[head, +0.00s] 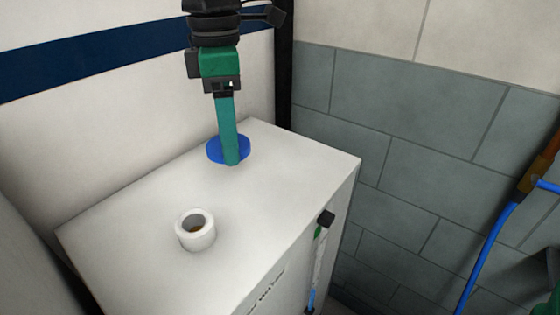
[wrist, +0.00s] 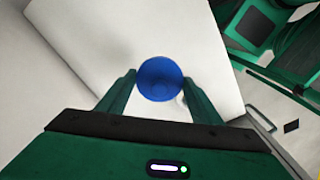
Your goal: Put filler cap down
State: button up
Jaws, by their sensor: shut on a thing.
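The filler cap (head: 214,150) is a blue disc near the back of the white tank's top in the head view. It also shows in the wrist view (wrist: 160,78), between my two fingertips. My gripper (head: 231,158) points down from above and is shut on the cap. The fingers hide part of the cap in the head view. The cap is at or just above the tank top (head: 285,165); I cannot tell whether it touches. The white filler neck (head: 196,232) stands uncovered, nearer the front, with a dark opening.
A sight tube (head: 319,255) with a black top fitting runs down the tank's front side. A blue hose (head: 487,255) hangs from a brass fitting at the right. Grey tiled wall (head: 420,120) stands behind. The tank top around the neck and cap is clear.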

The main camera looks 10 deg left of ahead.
send_over(280, 174)
notch_tip(280, 174, down, 7)
jog(key=shift+a+r, duration=0.1)
jog(key=shift+r, duration=0.1)
jog(key=shift+f, duration=2.05)
jog(key=o, duration=1)
jog(key=shift+f, duration=0.1)
jog(key=shift+o, duration=0.2)
notch_tip(280, 174, up, 12)
jog(key=shift+w, duration=0.15)
